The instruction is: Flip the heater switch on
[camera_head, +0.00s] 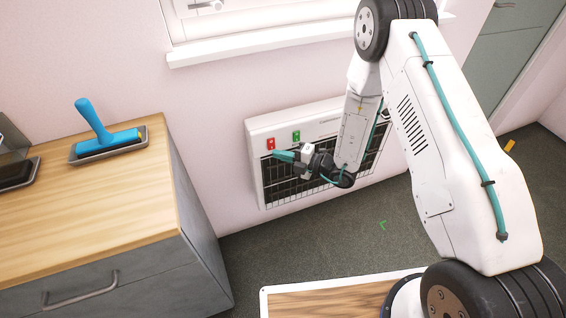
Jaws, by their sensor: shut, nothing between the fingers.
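A white wall heater (257,130) with a dark wire grille hangs low on the pink wall under the window. Its top strip carries a red switch (270,144) at the left and a green switch (296,136) to its right. My gripper (276,154) is shut and empty, with its teal fingertips pointing left. In the picture the tips are just below the red switch; whether they touch the heater I cannot tell. My arm covers the heater's right part. The set position of either switch is too small to tell.
A wood-topped cabinet (130,210) stands at the left, bearing a blue-handled tool (95,120) on a dark tray (150,142). A window sill (230,47) juts out above the heater. Dark green floor (300,245) is clear below the heater.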

